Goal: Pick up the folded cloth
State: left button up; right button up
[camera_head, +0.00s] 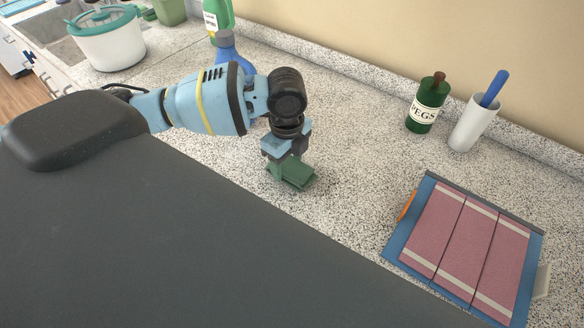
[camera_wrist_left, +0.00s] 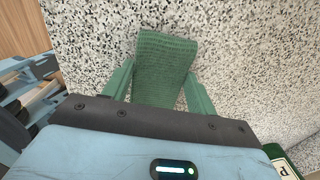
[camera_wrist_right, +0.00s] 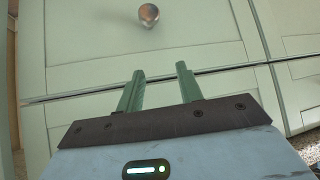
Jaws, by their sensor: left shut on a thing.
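A folded green cloth (camera_head: 296,173) is at the speckled counter, below my left gripper (camera_head: 289,165). In the left wrist view the cloth (camera_wrist_left: 165,65) lies between the two green fingers of the left gripper (camera_wrist_left: 160,90), which is shut on it. The cloth's far end sticks out past the fingertips. I cannot tell whether the cloth touches the counter. My right gripper (camera_wrist_right: 159,75) is open and empty in the right wrist view, in front of pale green cabinet fronts.
Green and blue bottles (camera_head: 218,15) and a white pot (camera_head: 108,45) are at the back left.

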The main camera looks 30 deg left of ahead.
aim_at(288, 161)
pick_arm(q)
jog(key=shift+r, duration=0.1)
